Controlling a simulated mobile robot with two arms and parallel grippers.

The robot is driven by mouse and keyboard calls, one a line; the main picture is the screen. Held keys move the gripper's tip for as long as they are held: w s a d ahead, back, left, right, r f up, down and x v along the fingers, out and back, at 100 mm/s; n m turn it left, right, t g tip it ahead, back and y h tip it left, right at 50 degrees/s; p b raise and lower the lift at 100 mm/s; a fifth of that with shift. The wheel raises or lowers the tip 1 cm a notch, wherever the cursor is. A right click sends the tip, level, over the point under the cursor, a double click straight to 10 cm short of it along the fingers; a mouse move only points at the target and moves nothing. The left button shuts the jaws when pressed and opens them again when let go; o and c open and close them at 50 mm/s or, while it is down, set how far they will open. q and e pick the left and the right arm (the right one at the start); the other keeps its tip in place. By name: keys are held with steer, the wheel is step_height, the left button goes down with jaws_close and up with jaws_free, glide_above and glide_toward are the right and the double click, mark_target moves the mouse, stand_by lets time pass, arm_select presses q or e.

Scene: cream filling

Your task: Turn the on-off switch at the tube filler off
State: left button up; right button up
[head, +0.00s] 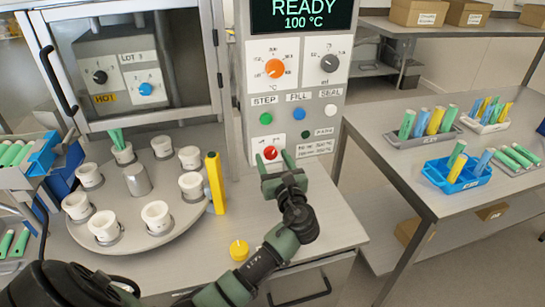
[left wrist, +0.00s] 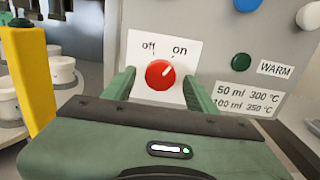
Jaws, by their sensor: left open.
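The on-off switch (head: 270,152) is a red round knob on a white plate, low on the front panel of the tube filler (head: 292,75). In the left wrist view the red knob (left wrist: 160,74) shows between my fingers, and its white pointer mark leans toward "on". My left gripper (head: 274,163) is open, with its green fingers pointing at the panel, one on each side of the knob. In the left wrist view the left gripper (left wrist: 160,85) has a gap on both sides of the knob. Whether the fingertips touch the plate I cannot tell. My right gripper is not in view.
A yellow post (head: 214,183) stands left of the panel beside the round turntable (head: 125,238) with white cups. A yellow knob (head: 239,250) sits on the bench in front. Green, blue and white buttons are above the switch. A table (head: 415,175) with tube racks stands right.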

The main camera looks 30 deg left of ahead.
arm_select(q)
steer(key=shift+w+a+r, duration=0.1)
steer(key=shift+c, duration=0.6)
jaws_close()
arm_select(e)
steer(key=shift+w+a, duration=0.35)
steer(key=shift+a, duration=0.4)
